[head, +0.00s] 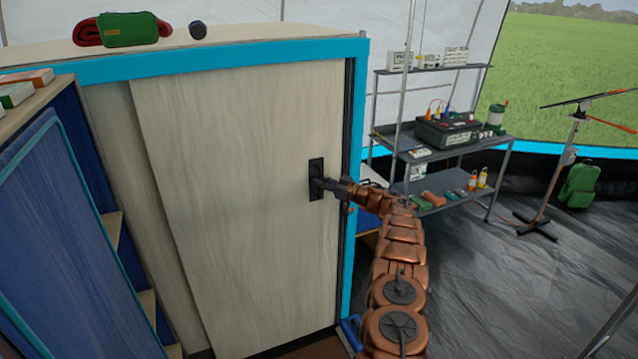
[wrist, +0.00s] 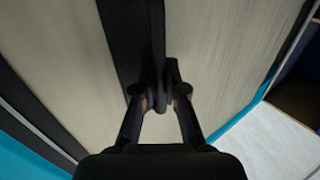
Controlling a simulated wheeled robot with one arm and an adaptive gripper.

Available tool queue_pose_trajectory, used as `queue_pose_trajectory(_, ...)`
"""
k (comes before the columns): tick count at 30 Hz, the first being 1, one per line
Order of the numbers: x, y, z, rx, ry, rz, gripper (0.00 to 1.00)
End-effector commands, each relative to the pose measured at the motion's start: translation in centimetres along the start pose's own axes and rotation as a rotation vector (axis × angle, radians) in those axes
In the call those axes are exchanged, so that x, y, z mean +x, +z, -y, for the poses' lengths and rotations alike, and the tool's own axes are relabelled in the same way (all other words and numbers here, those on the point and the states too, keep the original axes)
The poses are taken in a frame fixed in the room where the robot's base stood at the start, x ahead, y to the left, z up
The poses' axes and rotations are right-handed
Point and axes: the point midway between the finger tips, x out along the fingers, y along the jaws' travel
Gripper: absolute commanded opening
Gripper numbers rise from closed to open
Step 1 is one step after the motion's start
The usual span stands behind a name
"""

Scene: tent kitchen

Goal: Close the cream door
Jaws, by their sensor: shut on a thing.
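The cream door (head: 235,200) is a flat sliding panel on the front of a cabinet with a bright blue frame (head: 215,58). It covers the middle and right of the front, and a narrow dark strip shows between its right edge and the frame. A black handle (head: 316,180) is fixed near its right edge. My gripper (head: 330,185) reaches it from the right and is shut on the handle. In the wrist view, the fingers (wrist: 160,92) close on a dark grip in front of the black handle plate (wrist: 128,35), against the cream surface.
A second cream panel (head: 115,150) sits behind the door at left. A red roll and green pouch (head: 130,28) lie on the cabinet. A metal shelf (head: 480,150) stands at right; the dark floor (head: 480,280) is open there.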

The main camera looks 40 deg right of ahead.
Motion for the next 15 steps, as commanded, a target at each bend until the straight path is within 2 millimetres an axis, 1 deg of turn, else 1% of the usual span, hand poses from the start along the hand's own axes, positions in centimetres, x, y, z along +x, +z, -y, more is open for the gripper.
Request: queue_pose_trajectory(15,-0.31,-0.35,-0.38,-0.003,0.003,-0.003,0.0)
